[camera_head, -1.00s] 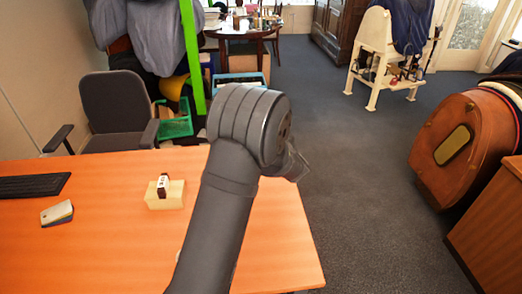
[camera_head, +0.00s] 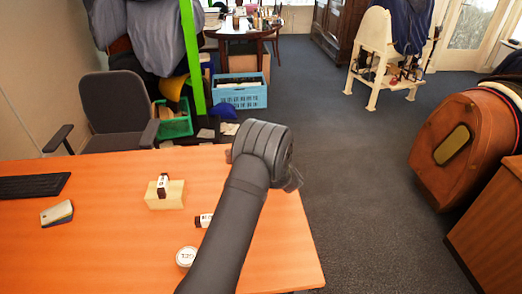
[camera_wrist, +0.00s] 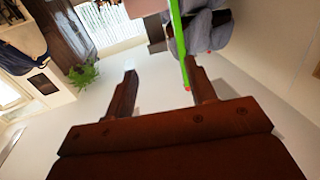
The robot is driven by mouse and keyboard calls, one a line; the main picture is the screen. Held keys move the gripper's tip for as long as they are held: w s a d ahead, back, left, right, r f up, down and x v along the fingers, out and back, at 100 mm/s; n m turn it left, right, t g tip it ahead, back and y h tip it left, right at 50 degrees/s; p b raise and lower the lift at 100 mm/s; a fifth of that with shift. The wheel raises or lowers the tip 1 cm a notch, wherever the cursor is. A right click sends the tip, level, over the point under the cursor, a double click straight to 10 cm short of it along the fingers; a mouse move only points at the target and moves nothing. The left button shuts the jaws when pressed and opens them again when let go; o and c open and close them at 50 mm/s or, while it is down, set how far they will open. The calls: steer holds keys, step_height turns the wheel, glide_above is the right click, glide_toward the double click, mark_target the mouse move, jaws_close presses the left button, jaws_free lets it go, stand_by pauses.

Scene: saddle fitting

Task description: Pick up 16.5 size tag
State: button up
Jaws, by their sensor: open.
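A small dark tag with a white label (camera_head: 163,181) stands on a pale yellow block (camera_head: 166,198) on the orange table in the head view. A second dark tag with a white label (camera_head: 204,220) lies to its right, close beside my arm. A round white-topped piece with dark print (camera_head: 186,256) sits nearer the front, partly behind my arm. The prints are too small to tell which is 16.5. My gripper (camera_wrist: 164,88) is open and empty in the wrist view, pointing up at the room, away from the table. Its fingers do not show in the head view.
My arm crosses the right part of the orange table (camera_head: 90,250). A phone-like object (camera_head: 57,213) and a keyboard (camera_head: 33,185) lie at the left. An office chair (camera_head: 117,110) stands behind the table. A brown saddle (camera_head: 465,150) is at the right.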

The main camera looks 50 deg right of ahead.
steer(key=x, duration=0.9)
steer(key=shift+w+d, duration=0.2)
steer(key=shift+d, duration=0.1)
jaws_close()
